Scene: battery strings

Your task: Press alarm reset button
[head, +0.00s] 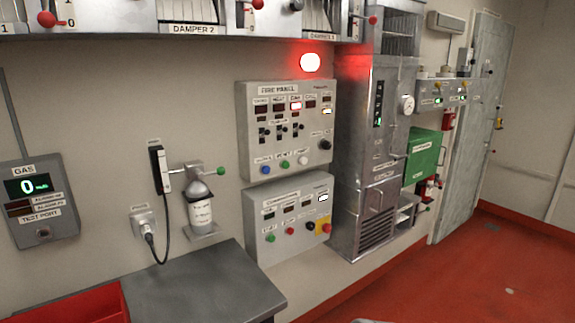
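The fire panel (246,128) is a light grey box on the wall near the middle of the head view. It has a row of small displays with one lit red, several black switches, and a dark knob at its right. Along its lower edge are a blue button (265,169), a green button (284,165) and a white button (303,160). Their labels are too small to read, so I cannot tell which one is alarm reset. A red alarm lamp (311,62) glows on the wall above the panel. Neither gripper shows in the view.
Below is a second panel (262,236) with green and red buttons and a red button on yellow. A tall metal cabinet (352,150) stands at its right. A grey bench (200,285) and a red bin (80,308) are in front. The red floor at right is clear.

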